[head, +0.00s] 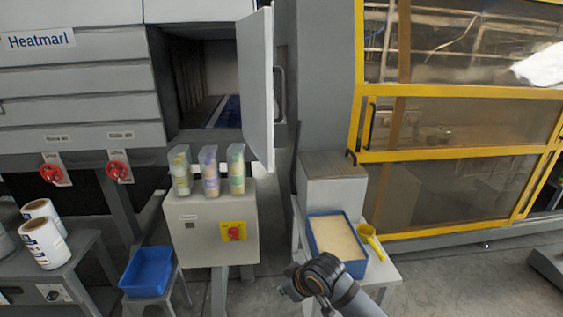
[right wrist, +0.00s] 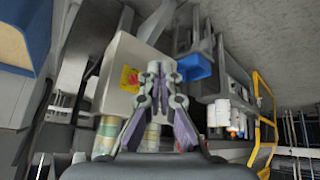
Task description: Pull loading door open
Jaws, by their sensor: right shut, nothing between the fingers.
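The loading door (head: 257,88) is a pale grey panel in the head view. It stands swung out at the right side of a dark opening (head: 215,80) in the grey machine, so the inside shows. Its bar handle (head: 280,95) is on the panel's right-hand face. My right gripper (head: 287,287) is low in the head view, well below the door and apart from it. In the right wrist view its fingers (right wrist: 153,72) are together with nothing between them. My left gripper is not in view.
A grey control box (head: 212,230) with several colourful pouches on top stands below the opening. A tray of beige material (head: 318,250) and a yellow scoop (head: 370,240) are beside my right arm. A blue bin (head: 147,270) and white rolls (head: 43,240) are left. Yellow-framed guarding (head: 450,155) stands right.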

